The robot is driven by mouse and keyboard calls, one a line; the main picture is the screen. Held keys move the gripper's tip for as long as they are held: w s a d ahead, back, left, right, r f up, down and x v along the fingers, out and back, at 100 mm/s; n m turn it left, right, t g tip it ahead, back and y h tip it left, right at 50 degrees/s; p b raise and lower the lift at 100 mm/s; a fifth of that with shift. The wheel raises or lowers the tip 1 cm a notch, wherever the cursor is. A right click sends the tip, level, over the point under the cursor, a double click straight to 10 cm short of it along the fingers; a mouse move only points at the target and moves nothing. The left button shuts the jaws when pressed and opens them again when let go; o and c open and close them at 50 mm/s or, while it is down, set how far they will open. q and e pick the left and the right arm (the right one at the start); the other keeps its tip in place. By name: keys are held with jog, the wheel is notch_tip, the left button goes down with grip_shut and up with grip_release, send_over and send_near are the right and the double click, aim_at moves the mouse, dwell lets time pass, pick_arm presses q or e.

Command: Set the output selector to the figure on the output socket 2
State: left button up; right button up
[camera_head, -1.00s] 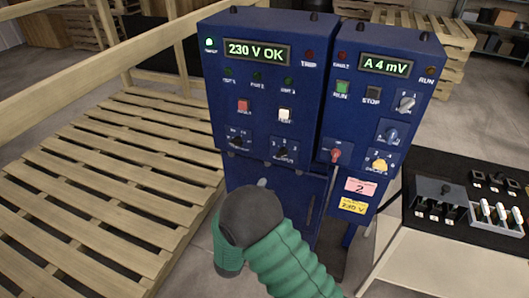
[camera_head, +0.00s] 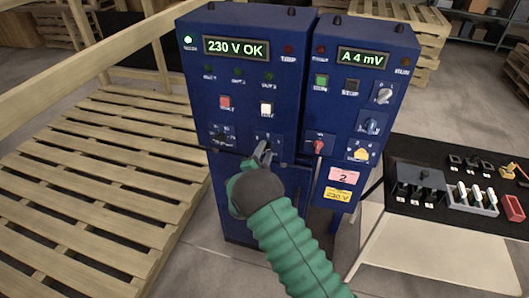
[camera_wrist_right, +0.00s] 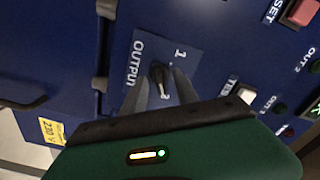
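The output selector (camera_head: 265,139) is a small dark knob on a plate low on the left blue cabinet. In the right wrist view the knob (camera_wrist_right: 157,75) sits on a plate marked OUTPUT, with a 1 visible and another figure partly hidden. My right gripper (camera_head: 262,152) is at the selector. In the wrist view its fingers (camera_wrist_right: 160,90) stand apart, one on each side of the knob; whether they touch it I cannot tell. A pink label (camera_head: 345,176) bearing a 2 is on the right cabinet's lower part. My left gripper is not in view.
The left cabinet's display (camera_head: 236,47) reads 230 V OK; the right one (camera_head: 363,57) reads A 4 mV. A black-topped table (camera_head: 440,150) with small parts stands at right, wooden pallets (camera_head: 100,180) at left.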

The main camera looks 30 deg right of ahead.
jog(key=shift+s+d, duration=0.1)
grip_shut()
jog(key=shift+n, duration=0.4)
jog(key=n+b, duration=0.1)
jog(key=n, duration=0.3)
jog(key=shift+n, duration=0.3)
jog(key=n, duration=0.6)
jog(key=shift+a, duration=0.2)
jog(key=shift+n, duration=0.3)
grip_release()
jog(key=shift+w, duration=0.2)
